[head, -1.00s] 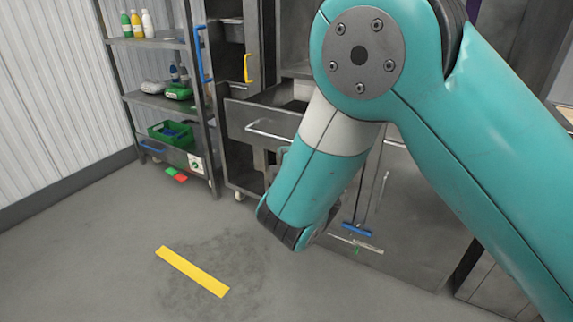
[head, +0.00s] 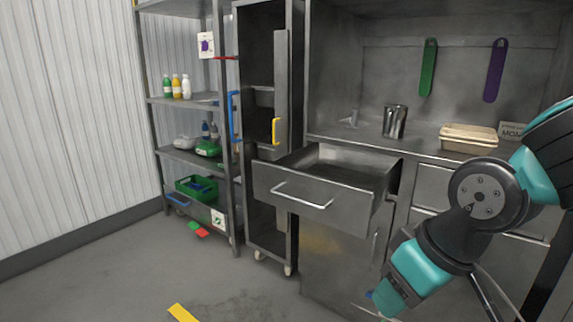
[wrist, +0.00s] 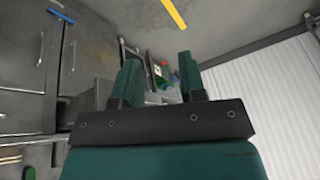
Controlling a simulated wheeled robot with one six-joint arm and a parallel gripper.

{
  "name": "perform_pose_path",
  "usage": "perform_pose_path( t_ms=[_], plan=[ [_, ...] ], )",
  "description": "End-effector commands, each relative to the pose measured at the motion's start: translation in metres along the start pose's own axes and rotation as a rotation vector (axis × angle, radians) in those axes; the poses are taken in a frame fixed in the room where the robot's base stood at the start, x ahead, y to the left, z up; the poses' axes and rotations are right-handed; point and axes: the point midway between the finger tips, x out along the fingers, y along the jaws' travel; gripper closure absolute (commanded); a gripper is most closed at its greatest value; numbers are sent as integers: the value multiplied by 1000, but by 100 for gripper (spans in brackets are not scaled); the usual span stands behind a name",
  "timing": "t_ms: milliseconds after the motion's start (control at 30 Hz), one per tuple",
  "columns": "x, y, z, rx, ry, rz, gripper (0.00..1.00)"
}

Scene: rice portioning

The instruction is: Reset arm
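My gripper (wrist: 158,78) shows in the wrist view with its two dark green fingers apart and nothing held between them. In the head view my teal arm is bent at the lower right, in front of the steel counter (head: 360,147). The gripper's fingers cannot be made out in the head view. An open steel drawer (head: 300,194) stands out from the counter, to the left of my arm.
A steel cup (head: 395,121) and a beige container (head: 468,138) stand on the counter. A shelf rack (head: 190,102) with bottles and a green crate (head: 197,188) stands at left. Yellow floor tape (head: 182,313) lies in front.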

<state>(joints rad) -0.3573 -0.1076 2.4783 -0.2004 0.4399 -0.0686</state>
Motion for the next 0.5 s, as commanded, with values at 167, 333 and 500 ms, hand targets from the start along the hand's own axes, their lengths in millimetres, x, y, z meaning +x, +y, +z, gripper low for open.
perform_pose_path(
  t_ms=[167,333,500],
  plan=[
    [-40,-42,54,-18,-115,-161,62],
    [-84,-55,53,-32,-152,-193,62],
    [-123,-60,38,-33,-151,-193,62]
  ],
)
